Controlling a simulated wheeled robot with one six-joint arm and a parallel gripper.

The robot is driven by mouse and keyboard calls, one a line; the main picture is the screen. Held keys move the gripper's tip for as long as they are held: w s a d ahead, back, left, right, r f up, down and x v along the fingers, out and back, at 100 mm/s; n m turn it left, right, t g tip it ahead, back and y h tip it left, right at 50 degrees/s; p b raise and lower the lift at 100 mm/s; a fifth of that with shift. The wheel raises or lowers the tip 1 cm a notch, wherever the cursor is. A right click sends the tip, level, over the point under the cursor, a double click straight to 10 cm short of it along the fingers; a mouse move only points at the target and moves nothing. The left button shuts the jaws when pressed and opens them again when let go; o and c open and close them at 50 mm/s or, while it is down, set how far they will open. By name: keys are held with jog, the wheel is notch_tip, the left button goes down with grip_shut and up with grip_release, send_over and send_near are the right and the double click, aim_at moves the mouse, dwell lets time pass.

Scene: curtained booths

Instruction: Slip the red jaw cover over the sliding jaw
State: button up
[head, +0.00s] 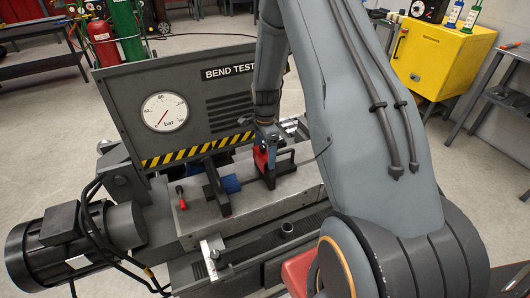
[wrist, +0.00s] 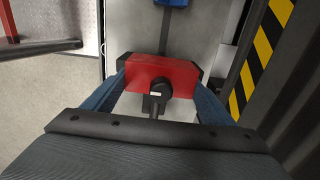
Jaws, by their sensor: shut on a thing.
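My gripper (head: 266,146) is shut on the red jaw cover (head: 260,161), above the bed of the bend test machine. In the wrist view the red cover (wrist: 148,68) spans between the blue fingers, with dark fingertips at its two ends. A black upright piece, seemingly the sliding jaw (head: 269,180), stands directly below the cover. A black round knob on a stem (wrist: 158,89) shows against the cover's near side in the wrist view. The cover's underside is hidden, so I cannot tell whether it is around the jaw or only above it.
A red-tipped lever (head: 180,194) is farther left. The panel with a gauge and striped edge (head: 196,150) rises behind.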

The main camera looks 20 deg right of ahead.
jog(key=shift+f+b, duration=0.5)
jog(key=shift+f, duration=0.45)
jog(key=o, duration=1.2)
notch_tip(320, 180, up, 7)
jog(key=shift+r+b, duration=0.2)
jog(key=shift+b, duration=0.65)
jog(key=shift+r, duration=0.2)
